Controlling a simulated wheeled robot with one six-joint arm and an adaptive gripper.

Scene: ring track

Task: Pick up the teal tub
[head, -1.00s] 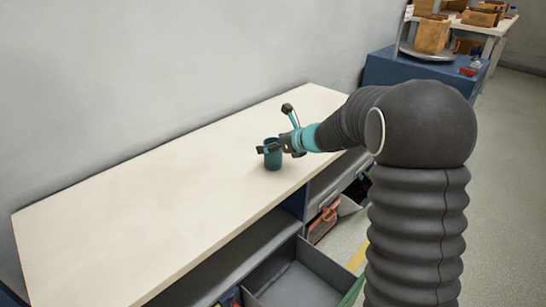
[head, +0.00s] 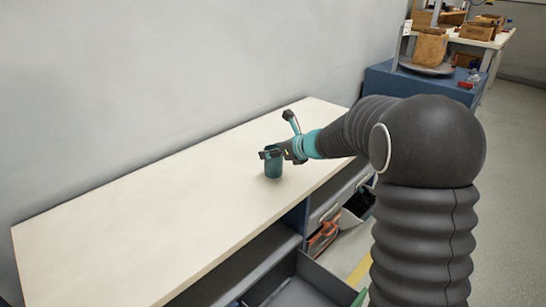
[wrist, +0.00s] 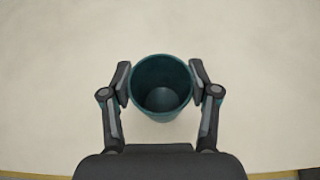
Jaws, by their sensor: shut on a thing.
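The teal tub (head: 273,168) is a small, open-topped cup shape near the right part of the pale bench top in the head view. In the wrist view the tub (wrist: 161,112) is seen from above, empty inside, with one finger against each side of its rim. My gripper (head: 271,153) is shut on the tub near its top; it also shows in the wrist view (wrist: 161,82). The tub is upright. I cannot tell for sure whether its base touches the bench top.
The bench top (head: 150,205) is otherwise bare, with a grey wall behind it. An open drawer (head: 305,285) juts out below its front edge. A blue cabinet (head: 420,88) with a brown block (head: 430,48) on it stands at the back right.

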